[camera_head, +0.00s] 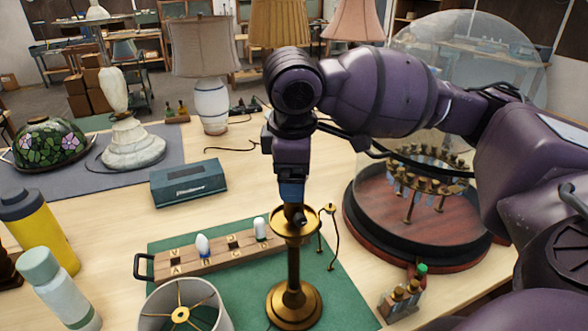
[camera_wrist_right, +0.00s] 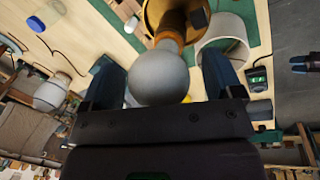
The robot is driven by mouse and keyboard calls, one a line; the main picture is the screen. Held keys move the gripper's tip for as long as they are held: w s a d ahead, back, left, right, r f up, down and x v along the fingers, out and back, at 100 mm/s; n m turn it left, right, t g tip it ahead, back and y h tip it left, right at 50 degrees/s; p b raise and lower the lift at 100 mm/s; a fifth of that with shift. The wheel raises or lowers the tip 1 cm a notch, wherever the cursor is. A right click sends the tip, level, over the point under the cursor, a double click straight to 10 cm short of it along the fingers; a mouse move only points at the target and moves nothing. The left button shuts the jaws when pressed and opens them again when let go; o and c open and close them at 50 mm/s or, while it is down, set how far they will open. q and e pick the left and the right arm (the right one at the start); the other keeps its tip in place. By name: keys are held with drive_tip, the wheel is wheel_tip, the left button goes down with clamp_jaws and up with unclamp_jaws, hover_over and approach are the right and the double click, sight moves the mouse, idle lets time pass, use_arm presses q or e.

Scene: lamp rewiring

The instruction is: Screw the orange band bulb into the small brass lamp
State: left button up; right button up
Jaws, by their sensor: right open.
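The small brass lamp (camera_head: 293,262) stands upright on the green mat, with a round base and a wide dish at its top. My right gripper (camera_head: 292,205) points down just above this dish. In the right wrist view the pale round bulb (camera_wrist_right: 158,80) has an orange band (camera_wrist_right: 170,43) at its neck, and its neck end meets the brass lamp (camera_wrist_right: 163,15). The open fingers of my right gripper (camera_wrist_right: 162,62) stand on either side of the bulb. How deep the bulb sits cannot be told. The gripper hides the bulb in the head view. My left gripper does not show.
A wooden bulb rack (camera_head: 178,265) with white bulbs lies left of the lamp. A grey drum shade (camera_head: 150,318) stands in front of it. A glass dome on a round dark base (camera_head: 365,225) and small bottles (camera_head: 402,297) are at the right. A blue-grey box (camera_head: 188,184) lies behind.

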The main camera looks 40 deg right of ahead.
drive_tip(key=v, duration=0.3)
drive_tip(key=shift+r, duration=0.1)
drive_tip(key=v, duration=0.6)
drive_tip(key=shift+v, duration=0.8)
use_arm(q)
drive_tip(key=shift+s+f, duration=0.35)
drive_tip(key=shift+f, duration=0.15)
